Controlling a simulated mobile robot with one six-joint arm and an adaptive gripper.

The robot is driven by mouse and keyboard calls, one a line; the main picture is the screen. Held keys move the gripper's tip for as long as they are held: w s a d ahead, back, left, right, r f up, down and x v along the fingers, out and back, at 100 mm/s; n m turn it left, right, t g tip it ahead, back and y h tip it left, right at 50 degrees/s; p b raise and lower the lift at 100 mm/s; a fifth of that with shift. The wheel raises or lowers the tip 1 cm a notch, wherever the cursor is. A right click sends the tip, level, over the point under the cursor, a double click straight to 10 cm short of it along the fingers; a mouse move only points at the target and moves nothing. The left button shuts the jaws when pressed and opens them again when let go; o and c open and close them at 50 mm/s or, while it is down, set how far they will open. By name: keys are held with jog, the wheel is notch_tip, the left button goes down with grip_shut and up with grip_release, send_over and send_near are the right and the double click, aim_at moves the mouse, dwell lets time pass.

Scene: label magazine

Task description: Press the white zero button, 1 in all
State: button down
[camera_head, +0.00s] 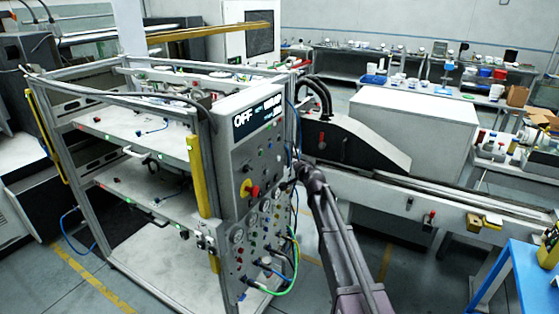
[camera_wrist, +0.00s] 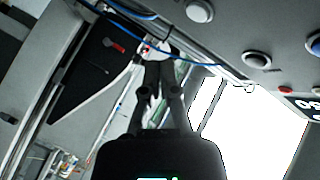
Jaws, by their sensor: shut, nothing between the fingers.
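The grey control panel (camera_head: 230,160) stands upright on the front of the metal frame. Its buttons are too small in the head view for their labels to be read. In the wrist view, a white round button (camera_wrist: 199,10) shows at the top of the panel. My gripper (camera_wrist: 155,60) is shut and empty, pointing up the picture, left of both buttons. In the head view my arm's end is at the panel's right edge; the fingertips cannot be made out there.
A display reading OFF (camera_head: 258,115) is at the panel's top. A red knob on yellow (camera_head: 249,188) is lower. A blue button (camera_wrist: 315,45) and a red one (camera_wrist: 285,90) are nearby. Cables (camera_head: 290,262) hang below. A long rail machine (camera_head: 450,205) stands to the right.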

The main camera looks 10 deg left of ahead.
jog(key=shift+w+a, duration=0.35)
jog(key=shift+a, duration=0.55)
jog(key=shift+w+a, duration=0.3)
jog(key=shift+a, duration=0.55)
jog(key=shift+w+a, duration=0.25)
jog(key=shift+a, duration=0.55)
dwell(1.5)
jog(key=shift+d, duration=0.2)
jog(key=shift+s+d, duration=0.3)
jog(key=shift+d, duration=0.25)
jog(key=shift+d, duration=0.1)
jog(key=shift+s+d, duration=0.25)
jog(key=shift+d, duration=0.5)
jog(key=shift+s+d, duration=0.3)
jog(key=shift+d, duration=0.45)
jog(key=shift+s+d, duration=0.25)
jog(key=shift+d, duration=0.5)
jog(key=s+d+f+n+g+h, duration=0.2)
jog(key=s+d+f+g, duration=0.2)
jog(key=s+d, duration=0.4)
jog(key=s+d+f+n+g+h, duration=0.2)
jog(key=s+d+f+g, duration=0.3)
jog(key=s, duration=1.4)
jog(key=s+d+f+n+g+h, duration=0.2)
jog(key=s+d+f+g, duration=0.2)
jog(key=s+d, duration=0.8)
jog(key=shift+s+d+f+g+h, duration=0.4)
jog(key=shift+s+f, duration=0.35)
jog(key=shift+f, duration=0.05)
